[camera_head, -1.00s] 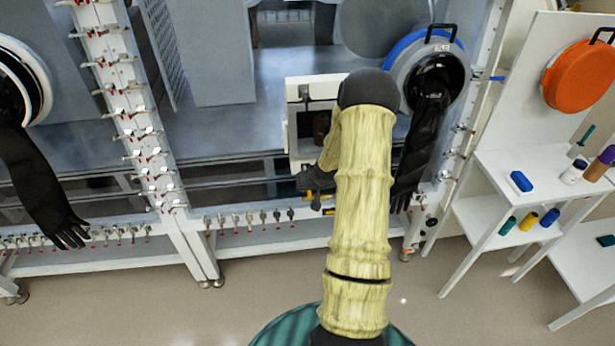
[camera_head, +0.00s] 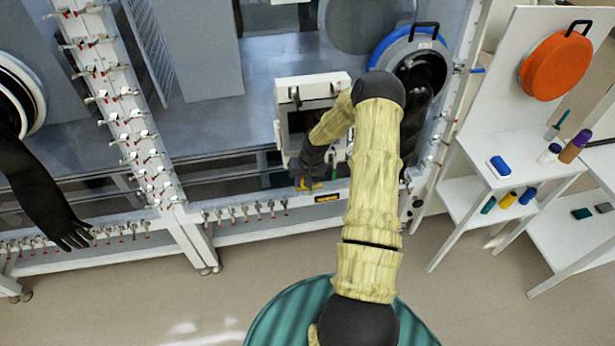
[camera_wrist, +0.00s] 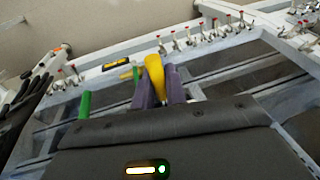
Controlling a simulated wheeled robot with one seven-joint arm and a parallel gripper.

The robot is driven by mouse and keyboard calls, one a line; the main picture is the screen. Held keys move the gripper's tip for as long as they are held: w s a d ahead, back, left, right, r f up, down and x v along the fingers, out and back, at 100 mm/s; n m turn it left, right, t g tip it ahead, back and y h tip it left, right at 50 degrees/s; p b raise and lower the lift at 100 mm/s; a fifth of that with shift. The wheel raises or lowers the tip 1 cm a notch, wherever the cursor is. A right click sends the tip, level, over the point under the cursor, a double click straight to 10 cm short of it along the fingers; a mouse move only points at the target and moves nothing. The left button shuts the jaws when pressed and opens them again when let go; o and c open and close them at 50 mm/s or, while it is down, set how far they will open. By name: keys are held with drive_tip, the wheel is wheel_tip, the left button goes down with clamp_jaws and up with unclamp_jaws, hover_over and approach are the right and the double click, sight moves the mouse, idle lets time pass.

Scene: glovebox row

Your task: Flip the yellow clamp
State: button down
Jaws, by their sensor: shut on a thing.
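The yellow clamp (camera_wrist: 154,72) is a bright yellow, rounded lever in the wrist view. It stands between the two purple fingers of my gripper (camera_wrist: 159,86), which is shut on it. In the head view my dark gripper (camera_head: 308,182) is at the lower front frame of the glovebox, below the white box. Only a small yellow bit of the clamp (camera_head: 304,185) shows there, and the gripper hides its base. I cannot tell its exact angle.
Several red-tipped toggle clamps (camera_wrist: 208,32) line the frame beside it. A yellow-and-black label (camera_head: 328,197) is just right of the gripper. A white box (camera_head: 312,88) sits above. A black glove (camera_head: 415,105) hangs at right. White shelves (camera_head: 515,150) stand farther right.

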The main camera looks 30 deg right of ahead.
drive_tip(key=shift+r, duration=0.1)
drive_tip(key=c, duration=1.5)
unclamp_jaws()
drive_tip(key=b+v, duration=0.4)
drive_tip(key=v, duration=1.3)
drive_tip(key=shift+d+r, duration=0.15)
drive_tip(key=shift+r, duration=0.05)
drive_tip(key=s+a+r+n, duration=0.1)
drive_tip(key=s+a, duration=0.5)
drive_tip(key=a, duration=0.1)
drive_tip(key=s+a+r+n+h, duration=0.1)
drive_tip(key=s+a+r, duration=0.1)
drive_tip(key=s+a, duration=0.4)
drive_tip(key=s+a+r+n+b, duration=0.1)
drive_tip(key=s+a+r, duration=0.1)
drive_tip(key=s+a, duration=0.4)
drive_tip(key=shift+s+a+r+n, duration=0.1)
drive_tip(key=shift+s+a+n, duration=0.1)
drive_tip(key=shift+a, duration=0.3)
drive_tip(key=shift+s+a+r+n, duration=0.1)
drive_tip(key=shift+s+a+n, duration=0.1)
drive_tip(key=shift+a, duration=0.35)
